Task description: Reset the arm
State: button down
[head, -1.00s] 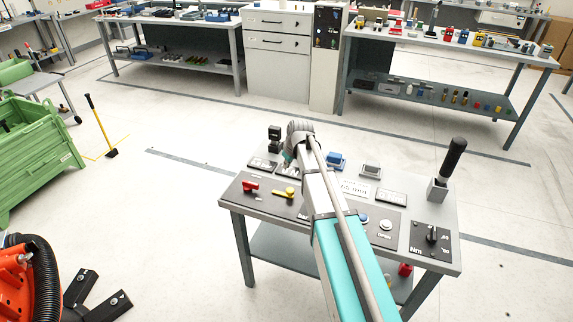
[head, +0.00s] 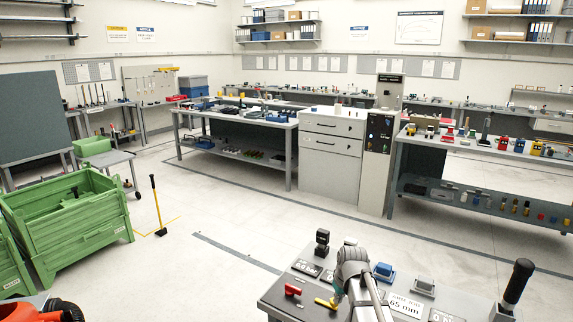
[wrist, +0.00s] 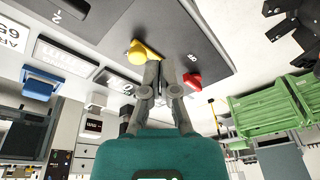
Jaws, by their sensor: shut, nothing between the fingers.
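My gripper (wrist: 160,66) shows in the wrist view with its two grey fingers close together and nothing between them. The view is upside down. The fingertips point toward the control console (wrist: 190,30), near its yellow lever (wrist: 140,53) and red lever (wrist: 192,79); I cannot tell whether they touch anything. In the head view my arm rises from the bottom edge and bends down over the console (head: 275,292). The red lever (head: 292,290) and yellow lever (head: 325,303) lie left of it. The fingertips are hidden or too small to tell there.
A black-handled lever (head: 517,285) stands at the console's right. Green crates (head: 75,225) and a yellow-handled broom (head: 157,205) stand at the left. Workbenches (head: 240,120) and a grey cabinet (head: 330,155) line the back. The floor between is clear.

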jog(key=s+m+g+h+p, duration=0.1)
jog(key=s+m, duration=0.2)
jog(key=s, duration=1.2)
jog(key=shift+s+d+r+m+g, duration=0.2)
jog(key=shift+s+r+m+g, duration=0.15)
jog(key=shift+r+g, duration=0.1)
